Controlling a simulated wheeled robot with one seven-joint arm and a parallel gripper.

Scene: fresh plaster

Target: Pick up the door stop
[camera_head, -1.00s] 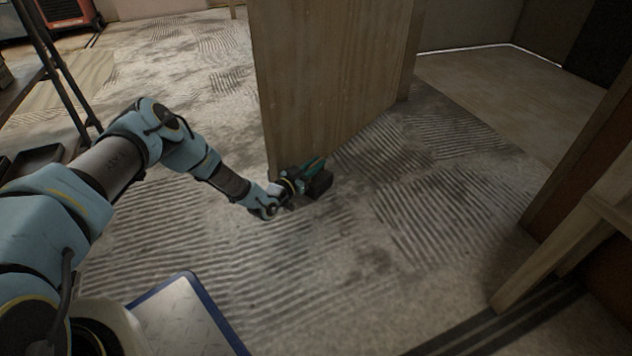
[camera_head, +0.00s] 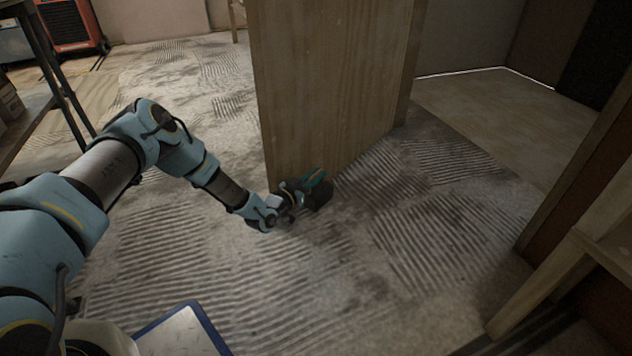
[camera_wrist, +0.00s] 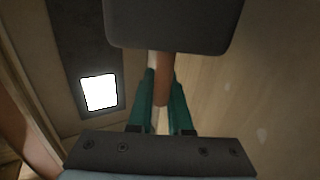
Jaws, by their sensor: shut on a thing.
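The door stop is a dark block (camera_head: 318,195) low beside the wooden door's lower edge in the head view. In the wrist view the dark grey block (camera_wrist: 175,25) fills the top, with a brown stem running down from it between the fingers. My gripper (camera_head: 308,184) has teal fingers, which the wrist view shows on both sides of the stem (camera_wrist: 161,85). My gripper is shut on the door stop by this stem. Whether the block touches the floor, I cannot tell.
The wooden door (camera_head: 325,85) stands open right behind the gripper. A wooden frame (camera_head: 560,260) stands at the right. A dark-legged table (camera_head: 50,70) and an orange machine (camera_head: 72,22) are at the left. The ridged floor (camera_head: 400,270) in front is clear.

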